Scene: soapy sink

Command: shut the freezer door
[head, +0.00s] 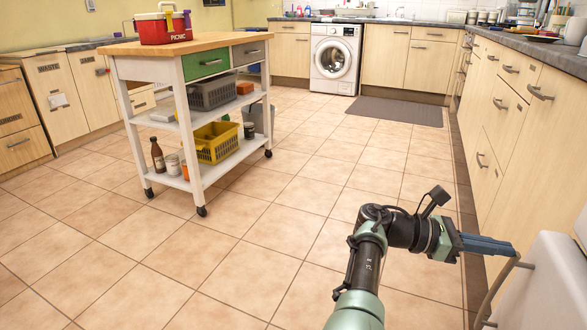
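The white freezer door (545,285) is at the lower right of the head view, cut off by the picture's edge. Its curved grey handle (494,298) stands out on the left side. How far the door is open cannot be told, as most of it and the freezer body are out of view. My gripper (510,249) points right, with its dark blue fingers at the upper end of the handle. The fingers look close together, but the gap between them does not show clearly. I cannot tell whether they touch the handle.
Wooden cabinets with a dark counter (540,50) run along the right side. A white kitchen trolley (190,120) with a red picnic box (163,27) stands at the left. A washing machine (335,58) and a grey mat (397,111) are at the back. The tiled floor between is clear.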

